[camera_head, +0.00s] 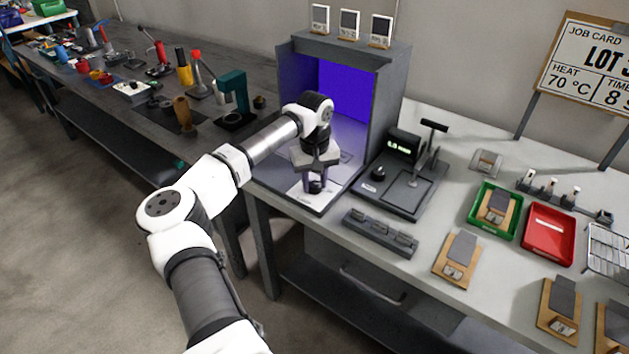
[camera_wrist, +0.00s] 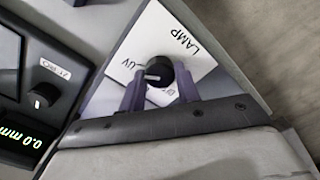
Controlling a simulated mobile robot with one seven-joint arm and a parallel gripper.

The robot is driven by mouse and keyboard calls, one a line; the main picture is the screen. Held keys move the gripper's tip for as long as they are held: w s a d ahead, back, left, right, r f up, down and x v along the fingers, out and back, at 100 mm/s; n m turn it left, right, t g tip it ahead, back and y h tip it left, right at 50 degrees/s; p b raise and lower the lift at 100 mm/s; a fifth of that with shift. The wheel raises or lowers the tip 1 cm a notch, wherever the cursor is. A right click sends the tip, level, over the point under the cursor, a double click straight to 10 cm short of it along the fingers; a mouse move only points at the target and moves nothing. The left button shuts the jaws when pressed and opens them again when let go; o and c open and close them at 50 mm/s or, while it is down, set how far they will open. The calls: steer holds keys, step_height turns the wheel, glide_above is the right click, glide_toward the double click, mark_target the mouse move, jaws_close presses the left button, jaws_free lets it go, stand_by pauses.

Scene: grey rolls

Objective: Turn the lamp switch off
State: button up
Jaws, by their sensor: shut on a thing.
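The lamp switch is a black knob (camera_wrist: 160,69) on a white plate (camera_wrist: 180,33) marked LAMP, seen in the wrist view. The knob's pale mark points left, towards the UV label; another label is partly hidden. My gripper (camera_wrist: 159,76) has one finger on each side of the knob and is shut on it. In the head view, my gripper (camera_head: 316,180) points down at the front floor of the grey light booth (camera_head: 388,95), with the knob (camera_head: 316,187) between its fingers. The booth's inside glows blue-violet.
Right of the booth stands a dark device (camera_head: 400,185) with a lit readout and upright handle. A dark bar (camera_head: 380,233) lies along the front edge. Green (camera_head: 481,222) and red (camera_head: 549,235) trays are farther right. A cluttered dark bench (camera_head: 150,120) is at left.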

steer(key=n+b, duration=0.2)
steer(key=n, duration=0.3)
steer(key=shift+f+n+b, duration=0.1)
steer(key=shift+n+b, duration=0.2)
steer(key=n+b, duration=0.1)
steer(key=n, duration=0.5)
steer(key=shift+a+b, duration=0.1)
steer(key=shift+b, duration=0.3)
steer(key=n+b, duration=0.1)
steer(key=n, duration=0.5)
steer(key=shift+n, duration=0.3)
steer(key=n+b, duration=0.1)
steer(key=n, duration=0.4)
steer(key=shift+n, duration=0.3)
steer(key=o, duration=1)
steer(key=shift+c, duration=0.2)
